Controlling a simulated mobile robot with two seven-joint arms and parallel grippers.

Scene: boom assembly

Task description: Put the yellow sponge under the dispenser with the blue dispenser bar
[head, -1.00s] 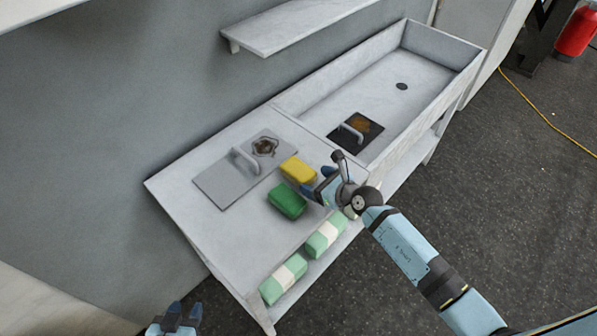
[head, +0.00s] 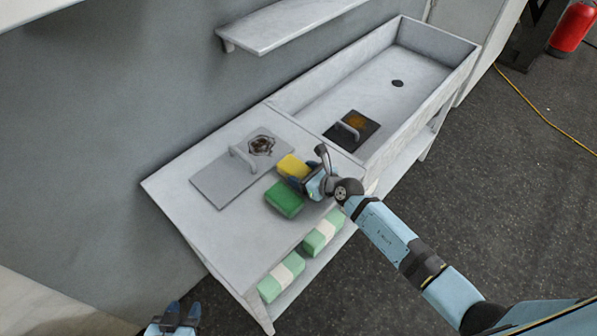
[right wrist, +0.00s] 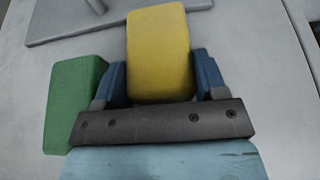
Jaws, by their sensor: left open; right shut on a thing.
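The yellow sponge (head: 292,166) lies on the grey counter beside the green sponge (head: 284,199). My right gripper (head: 297,181) is at the yellow sponge's near end. In the right wrist view the yellow sponge (right wrist: 160,45) sits between the two blue fingers (right wrist: 160,75), which are shut on it. The green sponge (right wrist: 72,102) is just left of the left finger there. My left gripper (head: 181,315) is open and empty at the bottom edge of the head view, away from the counter. I see no dispenser or blue dispenser bar in these views.
A grey plate with a handle (head: 222,186) lies behind the sponges. A dark plate with a brown stain (head: 362,128) is in the sink basin (head: 425,65). Green-and-white blocks (head: 323,232) sit on the lower shelf. A wall shelf (head: 285,25) hangs above.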

